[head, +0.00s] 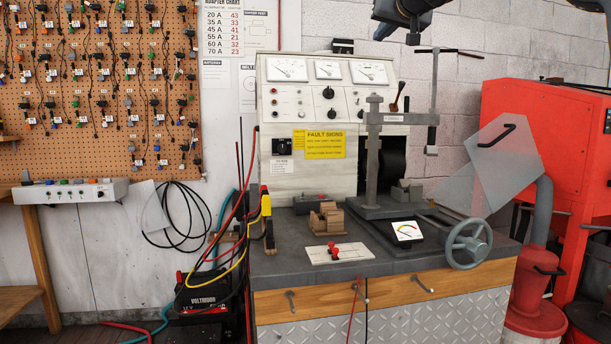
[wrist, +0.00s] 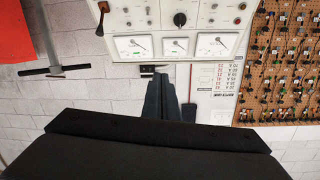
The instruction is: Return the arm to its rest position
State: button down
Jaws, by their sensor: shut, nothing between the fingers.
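My gripper (wrist: 161,92) shows in the wrist view as dark fingers lying close together, shut and empty. They are in front of the white wall and the top of the test bench's panel, and touch nothing that I can make out. In the head view a dark part of my arm hangs at the top edge, right of centre, above the bench. The wrist picture is upside down compared with the head view.
The test bench (head: 400,258) has a gauge panel (head: 327,98), a tall clamp post (head: 373,150) and a handwheel (head: 468,242). A red cabinet (head: 540,130) stands at right. A pegboard (head: 100,80) of adapters hangs at left.

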jog(key=s+a+f+g, duration=0.2)
jog(key=s+a+f, duration=0.15)
jog(key=f, duration=0.65)
jog(key=s+a+f+n+g, duration=0.1)
jog(key=s+a+f+g, duration=0.25)
jog(key=f, duration=0.55)
jog(key=s+a+f+g, duration=0.2)
jog(key=s+a+f, duration=0.15)
jog(key=f, duration=0.65)
jog(key=s+a+f+n+g, duration=0.1)
jog(key=s+a+f+g, duration=0.15)
jog(key=s+f, duration=1)
jog(key=s+d+f+n+g+h, duration=0.1)
jog(key=s+d+f+g, duration=0.15)
jog(key=s+f, duration=0.9)
jog(key=s+d+f+g+h, duration=0.1)
jog(key=s+f+g, duration=0.3)
jog(key=s+f, duration=0.7)
jog(key=s+d+r+m+p, duration=0.2)
jog(key=s+d+r+p, duration=0.2)
jog(key=d+r+p, duration=0.4)
jog(key=shift+d+r+m+p, duration=0.3)
jog(key=shift+r+p, duration=1.75)
jog(key=shift+p, duration=2.35)
